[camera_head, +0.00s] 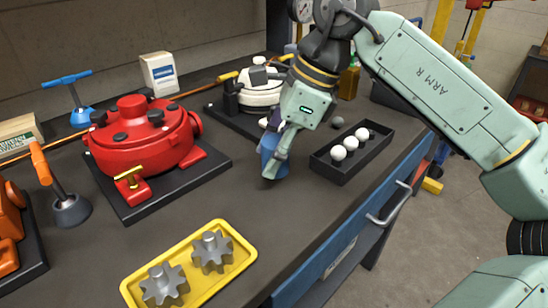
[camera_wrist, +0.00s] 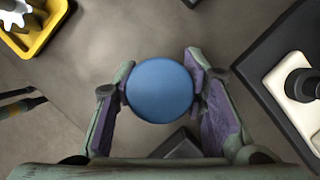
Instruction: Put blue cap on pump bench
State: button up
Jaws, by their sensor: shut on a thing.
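The blue cap (camera_head: 272,158) is held between the fingers of my gripper (camera_head: 276,160), over the middle of the dark bench top (camera_head: 240,195). In the wrist view the cap (camera_wrist: 160,90) is a round blue disc, with a purple-lined finger (camera_wrist: 160,92) on each side. My gripper is shut on it. The head view does not clearly show whether the cap's underside touches the bench. The fingers partly hide the cap there.
A red pump (camera_head: 135,122) on a black plate stands left, a white pump (camera_head: 262,90) behind. A black tray (camera_head: 345,172) with white balls is close on the right. A yellow tray (camera_head: 130,290) with gears lies in front. Bare bench surrounds the cap.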

jog(key=shift+f, duration=1)
jog(key=shift+f, duration=0.1)
jog(key=shift+f, duration=0.15)
jog(key=o, duration=1.1)
jog(key=shift+o, duration=0.2)
jog(key=shift+r, duration=0.2)
jog(key=shift+d+r, duration=0.1)
jog(key=shift+r, duration=0.15)
jog(key=v, duration=1.1)
jog(key=shift+d+r, duration=0.2)
jog(key=shift+r, duration=0.1)
